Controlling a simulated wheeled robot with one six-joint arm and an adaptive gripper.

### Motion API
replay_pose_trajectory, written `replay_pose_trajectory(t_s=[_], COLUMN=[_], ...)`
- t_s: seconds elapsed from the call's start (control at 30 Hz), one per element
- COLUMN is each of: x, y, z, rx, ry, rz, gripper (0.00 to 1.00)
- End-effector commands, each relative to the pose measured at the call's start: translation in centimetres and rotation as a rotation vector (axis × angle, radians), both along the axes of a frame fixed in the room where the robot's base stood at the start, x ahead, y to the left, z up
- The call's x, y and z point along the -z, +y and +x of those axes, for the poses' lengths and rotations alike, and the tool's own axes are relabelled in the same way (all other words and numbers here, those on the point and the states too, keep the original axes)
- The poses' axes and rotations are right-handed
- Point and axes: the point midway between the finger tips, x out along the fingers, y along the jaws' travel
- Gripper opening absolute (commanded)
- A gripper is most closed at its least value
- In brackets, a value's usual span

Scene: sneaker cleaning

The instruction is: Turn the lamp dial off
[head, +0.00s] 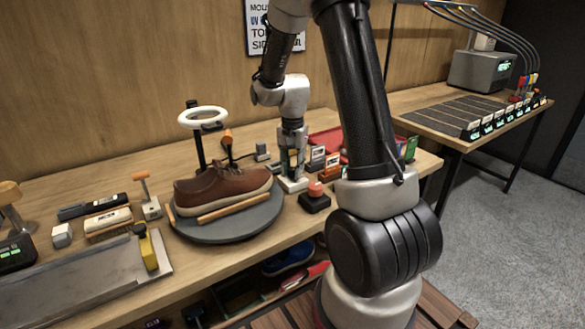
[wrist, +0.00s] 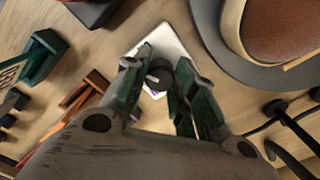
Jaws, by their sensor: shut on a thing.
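The lamp dial (wrist: 160,74) is a dark round knob with a pale pointer, on a white base plate (wrist: 168,42) on the wooden bench. The plate also shows in the head view (head: 296,186), under my gripper. My gripper (head: 291,172) points straight down, and in the wrist view (wrist: 158,78) its two green-padded fingers are closed on the dial from both sides. In the head view the fingers hide the dial. A white ring lamp (head: 203,118) stands on a dark post at the back of the bench; I cannot tell whether it is lit.
A brown shoe (head: 222,187) sits on a round grey turntable (head: 238,228) just left of my gripper. A red button on a black box (head: 314,198) stands close at right. Small card holders (head: 331,168) stand behind it. Dark cables (wrist: 290,122) lie near the turntable.

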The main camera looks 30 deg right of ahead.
Motion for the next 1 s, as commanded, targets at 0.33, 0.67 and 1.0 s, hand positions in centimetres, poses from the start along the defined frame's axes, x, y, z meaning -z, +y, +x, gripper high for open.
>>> replay_pose_trajectory(t_s=[0.33,0.67,1.0], x=[-0.07,-0.08,-0.09], y=[-0.03,-0.04,-0.04], z=[0.10,0.10,0.11], rx=[0.283,0.437,0.477], ry=[-0.003,-0.004,-0.004], rz=[-0.001,0.000,0.000], gripper=[0.03,0.03,0.03])
